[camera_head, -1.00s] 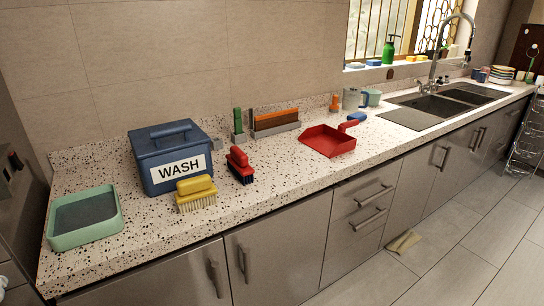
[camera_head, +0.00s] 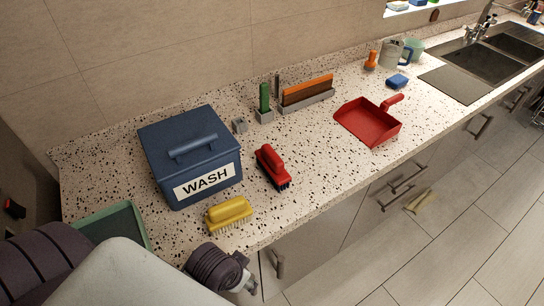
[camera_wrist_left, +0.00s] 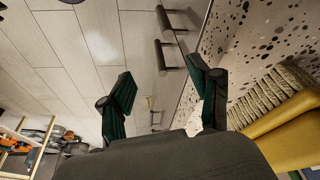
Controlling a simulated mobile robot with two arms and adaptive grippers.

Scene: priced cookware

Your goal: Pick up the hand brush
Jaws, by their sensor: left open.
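A yellow brush (camera_head: 229,213) with pale bristles stands on the speckled counter in front of the blue box, near the front edge. A red brush (camera_head: 272,167) with dark bristles stands behind it to the right. My left arm comes in from the lower left, and its gripper (camera_head: 246,284) is near the counter's front edge, in front of the yellow brush and apart from it. In the left wrist view the two gripper fingers (camera_wrist_left: 165,88) are spread with nothing between them. The yellow brush (camera_wrist_left: 283,135) shows there at the right, outside the fingers. My right gripper is not in view.
A blue box marked WASH (camera_head: 158,175) stands behind the yellow brush. A green tray (camera_head: 136,216) is partly hidden by my arm. A red dustpan (camera_head: 368,122) lies further right. An orange brush (camera_head: 307,89) stands near the wall.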

